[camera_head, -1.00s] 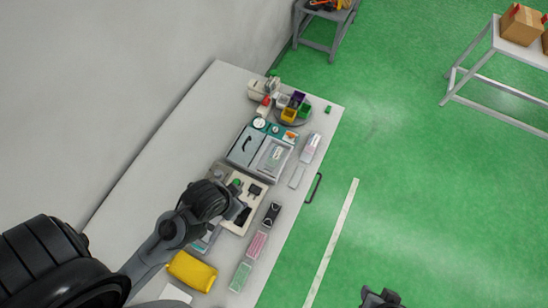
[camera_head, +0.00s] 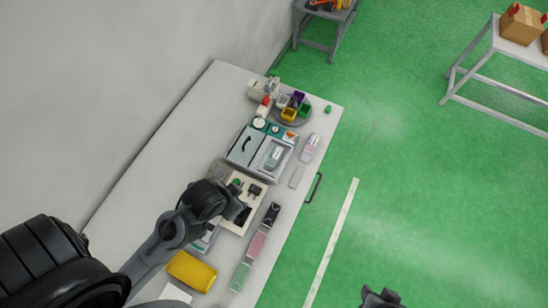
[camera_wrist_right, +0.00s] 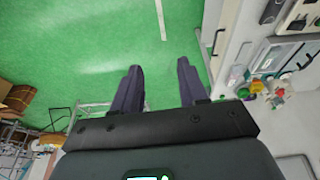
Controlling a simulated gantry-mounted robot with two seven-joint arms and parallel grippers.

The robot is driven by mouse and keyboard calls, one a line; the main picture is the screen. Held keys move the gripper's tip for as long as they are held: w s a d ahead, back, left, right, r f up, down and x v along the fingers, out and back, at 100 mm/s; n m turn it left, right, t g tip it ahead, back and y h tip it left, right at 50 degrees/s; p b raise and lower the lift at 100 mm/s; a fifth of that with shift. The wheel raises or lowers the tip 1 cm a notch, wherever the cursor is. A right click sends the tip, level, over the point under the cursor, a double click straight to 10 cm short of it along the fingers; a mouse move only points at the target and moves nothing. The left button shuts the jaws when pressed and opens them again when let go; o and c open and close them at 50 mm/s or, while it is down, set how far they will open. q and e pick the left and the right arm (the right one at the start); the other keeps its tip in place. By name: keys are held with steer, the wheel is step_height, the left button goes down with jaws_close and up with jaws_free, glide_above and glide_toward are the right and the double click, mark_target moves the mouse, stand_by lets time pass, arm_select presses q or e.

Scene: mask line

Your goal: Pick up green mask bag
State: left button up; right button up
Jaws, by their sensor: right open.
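The green mask bag (camera_head: 240,276) lies flat on the white table near its front edge, at the lower middle of the head view. A pink mask bag (camera_head: 256,244) lies just above it. My right gripper (camera_head: 380,298) shows at the bottom edge of the head view, over the green floor, apart from the table and right of the green bag. In the right wrist view its two fingers (camera_wrist_right: 159,63) are spread with nothing between them. My left gripper (camera_head: 240,212) hangs over the table by a beige tray; its fingers are too small and dark to read.
A yellow pouch (camera_head: 191,270) lies left of the green bag. A black item (camera_head: 272,213) lies above the pink bag. A grey tray (camera_head: 248,143), small colored bins (camera_head: 289,115) and another bag (camera_head: 311,147) stand farther up the table (camera_head: 160,165).

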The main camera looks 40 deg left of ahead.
steer(key=o, duration=0.6)
steer(key=shift+c, duration=0.2)
